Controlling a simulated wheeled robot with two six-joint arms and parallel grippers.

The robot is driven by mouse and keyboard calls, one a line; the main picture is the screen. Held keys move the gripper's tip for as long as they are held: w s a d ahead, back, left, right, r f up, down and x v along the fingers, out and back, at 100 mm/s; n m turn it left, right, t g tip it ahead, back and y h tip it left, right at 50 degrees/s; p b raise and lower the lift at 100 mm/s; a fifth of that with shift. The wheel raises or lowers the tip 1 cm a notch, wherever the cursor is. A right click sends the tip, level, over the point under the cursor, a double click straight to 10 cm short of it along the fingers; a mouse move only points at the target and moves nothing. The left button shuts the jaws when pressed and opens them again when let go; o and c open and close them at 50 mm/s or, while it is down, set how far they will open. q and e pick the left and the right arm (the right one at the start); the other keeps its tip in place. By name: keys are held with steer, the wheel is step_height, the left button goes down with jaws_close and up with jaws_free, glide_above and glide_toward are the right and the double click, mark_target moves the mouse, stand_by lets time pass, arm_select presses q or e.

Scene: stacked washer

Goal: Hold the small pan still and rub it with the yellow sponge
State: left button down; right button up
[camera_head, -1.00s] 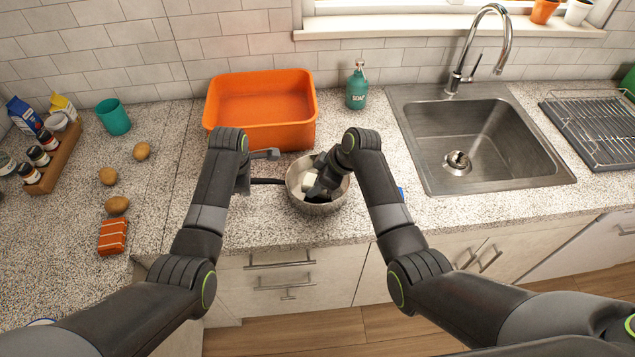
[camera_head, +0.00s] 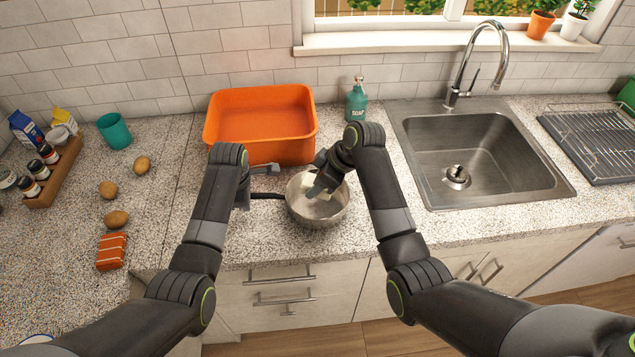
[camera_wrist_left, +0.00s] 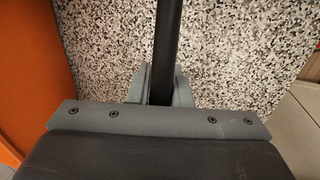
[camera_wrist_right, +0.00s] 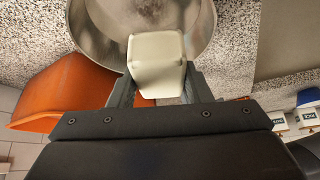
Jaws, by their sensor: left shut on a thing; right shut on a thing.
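The small metal pan (camera_head: 317,212) sits on the speckled counter in front of the orange tub, its dark handle (camera_head: 268,195) pointing left. My left gripper (camera_wrist_left: 162,88) is shut on that handle; its fingers flank it in the left wrist view. My right gripper (camera_head: 320,180) is shut on a pale, cream-looking block, the sponge (camera_wrist_right: 157,65), and holds it at the pan's back part. In the right wrist view the sponge overlaps the pan's inside (camera_wrist_right: 110,25). I cannot tell whether it touches the metal.
The orange tub (camera_head: 260,122) stands close behind the pan. A teal soap bottle (camera_head: 356,100) is beside it. The sink (camera_head: 480,155) and a drying rack (camera_head: 590,145) are right. Several potatoes (camera_head: 108,190), an orange striped block (camera_head: 111,251) and a teal cup (camera_head: 114,131) are left.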

steer(key=shift+r, duration=3.55)
